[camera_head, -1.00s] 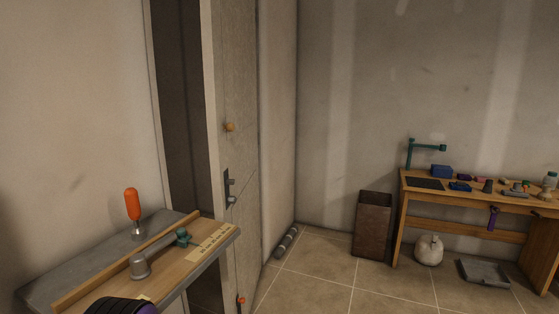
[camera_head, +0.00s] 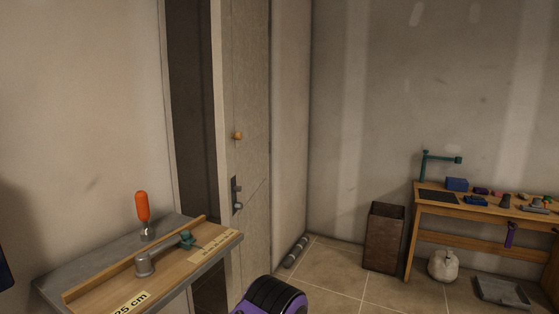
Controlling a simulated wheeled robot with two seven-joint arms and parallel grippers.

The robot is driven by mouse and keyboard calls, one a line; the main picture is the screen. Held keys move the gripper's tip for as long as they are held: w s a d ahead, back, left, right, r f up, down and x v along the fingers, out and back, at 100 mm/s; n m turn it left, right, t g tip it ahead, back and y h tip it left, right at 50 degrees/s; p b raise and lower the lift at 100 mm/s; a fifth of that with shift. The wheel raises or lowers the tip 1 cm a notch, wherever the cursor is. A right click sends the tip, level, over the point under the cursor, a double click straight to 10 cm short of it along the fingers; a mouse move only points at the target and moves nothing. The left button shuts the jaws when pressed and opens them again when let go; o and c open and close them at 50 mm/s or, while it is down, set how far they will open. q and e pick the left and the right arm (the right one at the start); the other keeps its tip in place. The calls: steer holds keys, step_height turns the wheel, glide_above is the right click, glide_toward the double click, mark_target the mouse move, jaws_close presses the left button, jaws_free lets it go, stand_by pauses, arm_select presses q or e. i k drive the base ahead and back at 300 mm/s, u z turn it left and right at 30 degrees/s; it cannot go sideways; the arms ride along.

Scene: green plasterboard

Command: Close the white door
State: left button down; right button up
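The white door (camera_head: 250,95) looks grey-beige and stands ajar left of the middle, with a dark gap along its left edge. It has a dark lever handle (camera_head: 237,196) and a small orange-brown round knob (camera_head: 238,136) above it. A purple and black part of my own arm shows at the bottom middle, in front of the door's lower part. No gripper fingers are visible, so neither gripper's state shows.
A grey-edged wooden bench (camera_head: 92,262) with an orange-handled tool (camera_head: 142,207) stands at the lower left, overlapping the doorway's lower part. A brown bin (camera_head: 384,238) and a wooden workbench (camera_head: 425,205) stand at the right.

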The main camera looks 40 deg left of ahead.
mark_target(240, 29)
steer(key=z, duration=0.15)
steer(key=i, duration=1.8)
steer(key=u, duration=0.8)
steer(key=i, duration=1)
steer(key=u, duration=1)
